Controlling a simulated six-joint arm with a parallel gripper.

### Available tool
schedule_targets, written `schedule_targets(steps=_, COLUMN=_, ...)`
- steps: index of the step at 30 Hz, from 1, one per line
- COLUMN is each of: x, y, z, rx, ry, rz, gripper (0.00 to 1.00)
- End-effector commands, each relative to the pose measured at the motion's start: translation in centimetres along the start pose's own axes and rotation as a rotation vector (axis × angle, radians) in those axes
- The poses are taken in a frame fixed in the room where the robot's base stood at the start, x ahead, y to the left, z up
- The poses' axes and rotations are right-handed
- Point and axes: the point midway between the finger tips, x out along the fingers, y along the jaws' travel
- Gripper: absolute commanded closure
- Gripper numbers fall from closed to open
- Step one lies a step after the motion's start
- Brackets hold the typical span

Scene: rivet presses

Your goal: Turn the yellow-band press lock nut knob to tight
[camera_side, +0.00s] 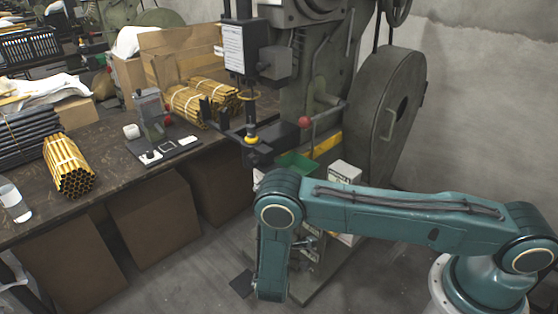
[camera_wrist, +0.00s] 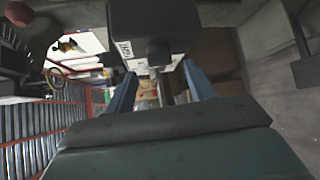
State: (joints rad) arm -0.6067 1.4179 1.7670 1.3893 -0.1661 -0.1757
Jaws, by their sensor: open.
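The press (camera_side: 310,85) stands at the centre of the side view, with a yellow band (camera_side: 328,145) low on its body. A narrow yellow ring (camera_side: 250,140) sits on the spindle below its labelled head. I cannot make out for certain which part is the lock nut knob or how far it is turned. My gripper (camera_wrist: 158,70) is open in the wrist view, its two blue fingers apart. A dark block with a white label (camera_wrist: 155,25) and a short dark round piece (camera_wrist: 158,50) show at the fingertips; contact cannot be told. My gripper is hard to make out in the side view.
A red ball handle (camera_side: 305,122) and a large flywheel guard (camera_side: 385,115) are on the press. A green bin (camera_side: 297,163) and white box (camera_side: 345,172) sit below. The bench (camera_side: 100,150) holds yellow tube bundles (camera_side: 68,165), a small fixture (camera_side: 152,115) and a bottle (camera_side: 14,200).

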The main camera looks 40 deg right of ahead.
Motion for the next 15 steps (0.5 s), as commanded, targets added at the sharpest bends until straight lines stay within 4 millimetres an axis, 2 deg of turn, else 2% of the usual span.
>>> schedule_targets(steps=3, x=-1.9, y=0.0, z=-0.1, rx=-0.002, ry=0.005, rz=0.002, gripper=0.45)
schedule_targets(steps=15, x=-7.5, y=0.0, z=-0.1, rx=-0.001, ry=0.003, rz=0.001, gripper=0.45)
